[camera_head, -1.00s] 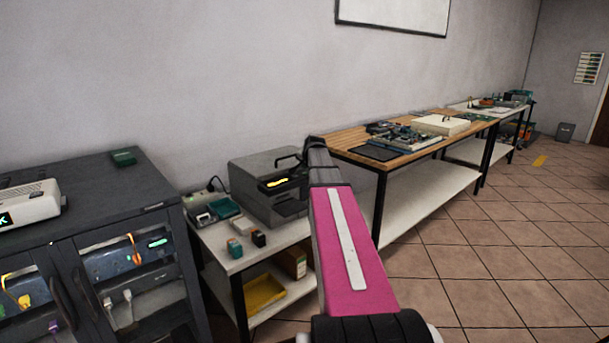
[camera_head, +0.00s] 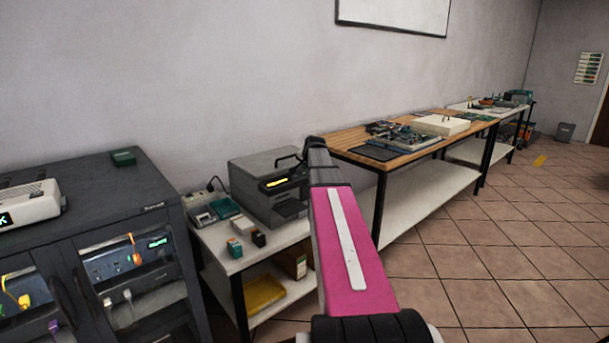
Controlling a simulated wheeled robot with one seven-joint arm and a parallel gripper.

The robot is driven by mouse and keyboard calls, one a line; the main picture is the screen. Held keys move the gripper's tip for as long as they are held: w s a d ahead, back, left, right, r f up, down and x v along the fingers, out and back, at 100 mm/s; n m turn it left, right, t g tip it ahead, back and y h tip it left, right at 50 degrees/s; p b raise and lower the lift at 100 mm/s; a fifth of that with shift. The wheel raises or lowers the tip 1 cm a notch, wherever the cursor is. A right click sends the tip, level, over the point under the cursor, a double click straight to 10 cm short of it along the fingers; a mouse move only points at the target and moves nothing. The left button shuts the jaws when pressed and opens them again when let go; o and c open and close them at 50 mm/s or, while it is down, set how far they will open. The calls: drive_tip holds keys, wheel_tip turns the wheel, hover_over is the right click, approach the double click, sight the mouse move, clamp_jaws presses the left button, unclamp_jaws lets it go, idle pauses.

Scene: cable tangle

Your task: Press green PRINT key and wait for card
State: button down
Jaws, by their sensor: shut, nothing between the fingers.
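A grey box-shaped printer (camera_head: 262,192) stands on the low white bench against the wall. A small yellow lit display shows on its front, with a dark opening below it. I cannot make out the green PRINT key, and I see no card at the opening. My pink arm reaches up in front of the printer's right side. My gripper (camera_head: 287,160) is at its far end, a small dark shape over the printer's top right. It looks shut and empty. The fingertips are small and partly hidden, so I cannot tell whether they touch the printer.
A dark cabinet (camera_head: 103,194) with glass doors stands at left, with a white device (camera_head: 28,204) on top. Small teal and dark items lie on the white bench (camera_head: 211,236), left of the printer. A yellow tray (camera_head: 264,292) sits below. A wooden workbench (camera_head: 347,139) stands at right beside open tiled floor.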

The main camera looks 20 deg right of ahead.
sight(306, 173)
drive_tip(key=shift+f, duration=0.2)
drive_tip(key=shift+f, duration=0.2)
drive_tip(key=shift+f, duration=0.35)
idle(0.8)
drive_tip(key=shift+r, duration=0.15)
idle(0.3)
drive_tip(key=shift+r, duration=0.65)
drive_tip(key=shift+r, duration=2.5)
